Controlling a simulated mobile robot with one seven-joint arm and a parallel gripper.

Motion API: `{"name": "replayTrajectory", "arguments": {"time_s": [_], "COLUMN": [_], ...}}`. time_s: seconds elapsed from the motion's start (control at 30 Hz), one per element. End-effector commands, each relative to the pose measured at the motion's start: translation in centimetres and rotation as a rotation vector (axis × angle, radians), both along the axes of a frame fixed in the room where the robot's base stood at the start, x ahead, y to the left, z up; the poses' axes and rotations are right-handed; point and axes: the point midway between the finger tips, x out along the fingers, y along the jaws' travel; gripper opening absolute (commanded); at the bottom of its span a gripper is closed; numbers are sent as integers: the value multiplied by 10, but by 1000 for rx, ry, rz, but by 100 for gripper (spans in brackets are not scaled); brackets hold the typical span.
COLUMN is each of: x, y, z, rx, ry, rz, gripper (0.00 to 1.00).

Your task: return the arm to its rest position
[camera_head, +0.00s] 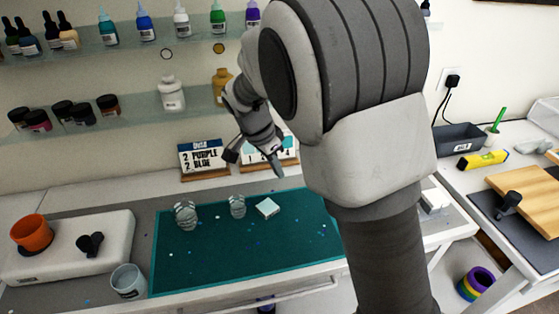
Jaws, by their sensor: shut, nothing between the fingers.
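My arm rises large in the centre right of the head view and hides part of the bench and wall behind it. My gripper (277,168) is at the end of the arm, pointing down above the back edge of the teal mat (190,262). It is shut and holds nothing. It hangs in front of a white number card (285,147), partly covering it. It looks apart from the things on the mat.
An orange pot (32,233) sits on a white slab at left. A clear cup (128,281) stands near the front edge. Bottle shelves (120,122) line the wall.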

Motion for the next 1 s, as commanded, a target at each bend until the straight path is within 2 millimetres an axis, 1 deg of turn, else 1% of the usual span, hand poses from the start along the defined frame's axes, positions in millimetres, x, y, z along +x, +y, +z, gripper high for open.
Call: {"name": "replayTrajectory", "arguments": {"time_s": [0.17, 0.27, 0.37, 0.5, 0.7, 0.9, 1.0], "x": [-2, -8, -20, -44, -83, -126, -149], "y": [-1, -9, -23, -44, -71, -92, -101], "z": [5, 16, 35, 64, 98, 123, 132], "rx": [4, 18, 43, 79, 110, 115, 104], "ry": [1, 5, 12, 16, 3, -28, -48], "rz": [5, 29, 77, 176, 330, 486, 567], "gripper": [0, 0, 0, 0, 0, 0, 0]}}
